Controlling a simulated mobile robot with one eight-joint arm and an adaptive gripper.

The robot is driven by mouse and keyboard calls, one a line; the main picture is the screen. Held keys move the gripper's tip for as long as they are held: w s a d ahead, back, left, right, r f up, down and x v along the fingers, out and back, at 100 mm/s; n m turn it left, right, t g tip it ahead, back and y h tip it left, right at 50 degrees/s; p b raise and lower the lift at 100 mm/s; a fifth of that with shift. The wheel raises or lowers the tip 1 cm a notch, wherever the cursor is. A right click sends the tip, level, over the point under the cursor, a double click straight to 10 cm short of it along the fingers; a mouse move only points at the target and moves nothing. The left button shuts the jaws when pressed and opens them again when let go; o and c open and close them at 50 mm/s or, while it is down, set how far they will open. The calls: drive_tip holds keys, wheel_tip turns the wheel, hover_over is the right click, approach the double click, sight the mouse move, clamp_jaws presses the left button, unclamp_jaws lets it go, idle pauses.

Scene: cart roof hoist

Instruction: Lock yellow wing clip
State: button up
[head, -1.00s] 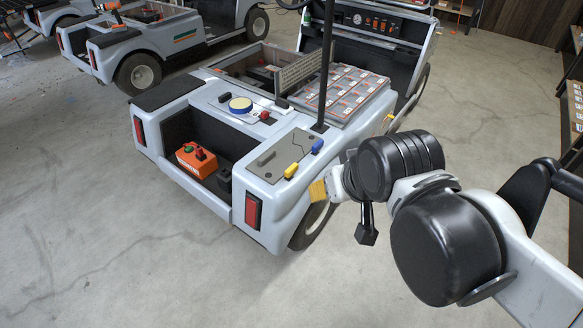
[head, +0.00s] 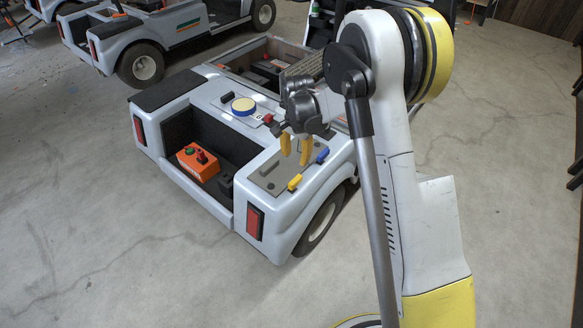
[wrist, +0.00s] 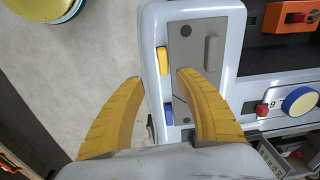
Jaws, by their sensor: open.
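The yellow wing clip (head: 294,182) is a small bar at the outer edge of a grey plate (head: 268,168) on the cart's rear corner. In the wrist view the yellow wing clip (wrist: 163,60) lies along the plate's edge, just beyond the gap between my fingertips. A blue clip (wrist: 168,114) sits farther along the same edge, and it also shows in the head view (head: 322,155). My gripper (head: 296,154) is open and empty above the plate, with its yellow fingers pointing down. It appears apart from the clip.
The cart body (head: 300,215) has an open rear bay holding an orange box (head: 198,162). Another cart (head: 140,45) is behind. Floor at the front left is clear.

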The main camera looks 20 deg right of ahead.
hover_over(295, 180)
drive_tip(key=shift+m+g, duration=0.3)
drive_tip(key=shift+m, duration=0.1)
wheel_tip(295, 180, down, 5)
drive_tip(key=shift+a+r, duration=0.1)
wheel_tip(295, 180, down, 11)
drive_tip(key=b, duration=0.4)
drive_tip(key=shift+r, duration=0.2)
clamp_jaws()
